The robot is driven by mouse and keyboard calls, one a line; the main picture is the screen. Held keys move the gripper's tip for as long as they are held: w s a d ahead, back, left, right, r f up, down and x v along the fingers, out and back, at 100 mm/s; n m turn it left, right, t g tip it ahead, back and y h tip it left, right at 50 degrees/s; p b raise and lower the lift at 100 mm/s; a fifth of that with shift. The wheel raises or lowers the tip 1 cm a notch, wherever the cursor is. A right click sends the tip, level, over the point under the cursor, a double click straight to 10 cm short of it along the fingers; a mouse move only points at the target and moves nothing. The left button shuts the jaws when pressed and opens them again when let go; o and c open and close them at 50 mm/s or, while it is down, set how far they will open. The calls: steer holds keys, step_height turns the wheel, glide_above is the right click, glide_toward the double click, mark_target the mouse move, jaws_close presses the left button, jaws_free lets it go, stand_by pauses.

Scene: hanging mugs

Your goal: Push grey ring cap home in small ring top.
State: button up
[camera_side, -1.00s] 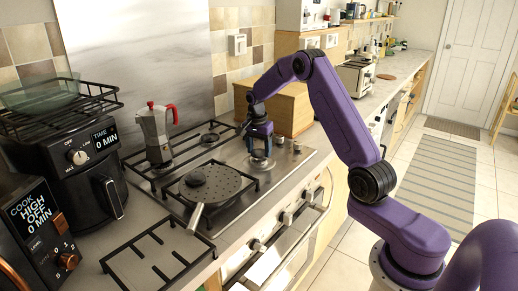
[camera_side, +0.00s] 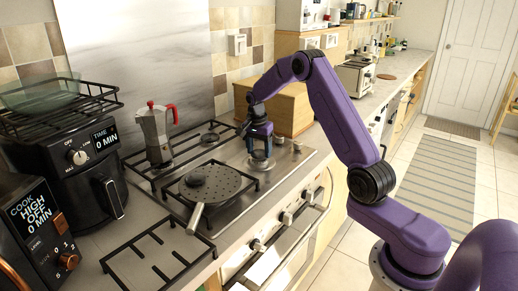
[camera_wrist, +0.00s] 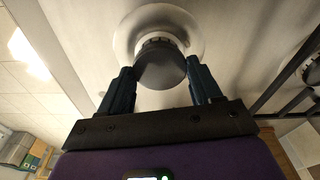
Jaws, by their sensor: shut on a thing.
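The grey ring cap (camera_wrist: 161,70) is a dark round disc in the wrist view. My gripper (camera_wrist: 162,66) is shut on it, with one finger at each side. The small ring top (camera_wrist: 158,40) is a pale toothed ring right behind the cap, in a round, shiny dish. In the side view the fingers mostly hide the cap.
A pan with a perforated lid (camera_side: 210,185) stands on the front grate, and a moka pot (camera_side: 155,134) stands behind it at the left. A wooden box (camera_side: 285,108) is close behind my gripper. Another bare burner (camera_side: 210,138) is to the left. A loose grate (camera_side: 160,256) lies in front.

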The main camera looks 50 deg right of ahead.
mark_target(256, 156)
steer(key=shift+f, duration=0.5)
stand_by(0.3)
steer(key=shift+r, duration=0.25)
steer(key=shift+f, duration=0.5)
stand_by(1.6)
steer(key=o, duration=1.3)
step_height(256, 156, up, 17)
steer(key=a, duration=0.2)
steer(key=shift+s+r, duration=0.15)
steer(key=shift+s, duration=0.1)
